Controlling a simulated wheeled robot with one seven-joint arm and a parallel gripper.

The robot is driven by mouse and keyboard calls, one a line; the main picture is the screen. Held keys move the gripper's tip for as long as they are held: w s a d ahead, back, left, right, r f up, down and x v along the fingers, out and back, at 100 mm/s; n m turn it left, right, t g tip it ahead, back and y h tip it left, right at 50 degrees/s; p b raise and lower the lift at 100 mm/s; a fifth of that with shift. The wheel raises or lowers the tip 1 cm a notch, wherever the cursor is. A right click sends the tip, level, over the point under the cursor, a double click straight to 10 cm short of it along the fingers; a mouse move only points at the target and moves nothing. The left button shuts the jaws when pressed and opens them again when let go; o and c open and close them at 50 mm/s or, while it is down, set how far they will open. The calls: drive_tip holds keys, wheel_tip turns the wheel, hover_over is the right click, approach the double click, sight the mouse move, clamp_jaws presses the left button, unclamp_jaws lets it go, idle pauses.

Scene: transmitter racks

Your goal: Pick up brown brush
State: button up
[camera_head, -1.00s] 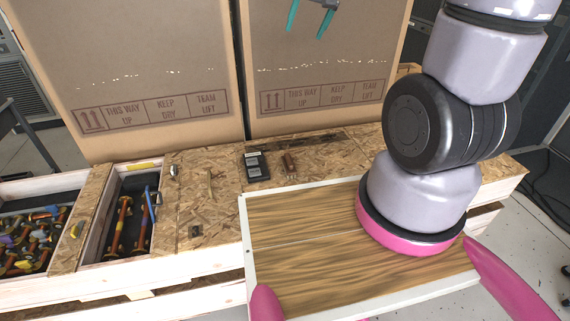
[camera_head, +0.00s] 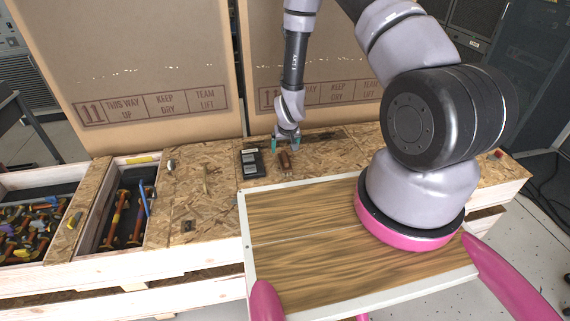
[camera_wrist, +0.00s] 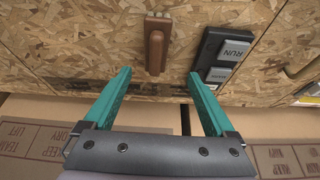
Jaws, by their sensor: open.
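The brown brush (camera_head: 284,161) lies on the chipboard top in front of the right cardboard box. In the wrist view, the brush (camera_wrist: 156,45) lies with its long side running up the picture, just beyond my fingertips and roughly centred between them. My gripper (camera_head: 286,142) hangs right by the brush in the head view. In the wrist view, my gripper (camera_wrist: 159,74) has its two teal fingers wide apart with nothing between them. I cannot tell the exact height of the fingers above the board.
A black switch box marked RUN (camera_wrist: 220,52) lies close to the right of the brush in the wrist view. Large cardboard boxes (camera_head: 140,70) stand behind. Bins (camera_head: 128,205) with tools are at the left. A wooden panel (camera_head: 300,220) lies in front.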

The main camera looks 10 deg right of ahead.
sight(285, 157)
drive_tip(key=x, duration=0.5)
drive_tip(key=shift+f, duration=0.35)
drive_tip(key=x, duration=0.5)
drive_tip(key=shift+s+d+f, duration=0.15)
drive_tip(key=shift+d+f, duration=0.05)
drive_tip(key=shift+d, duration=0.2)
clamp_jaws()
drive_tip(key=shift+r, duration=0.1)
wheel_tip(285, 157, up, 10)
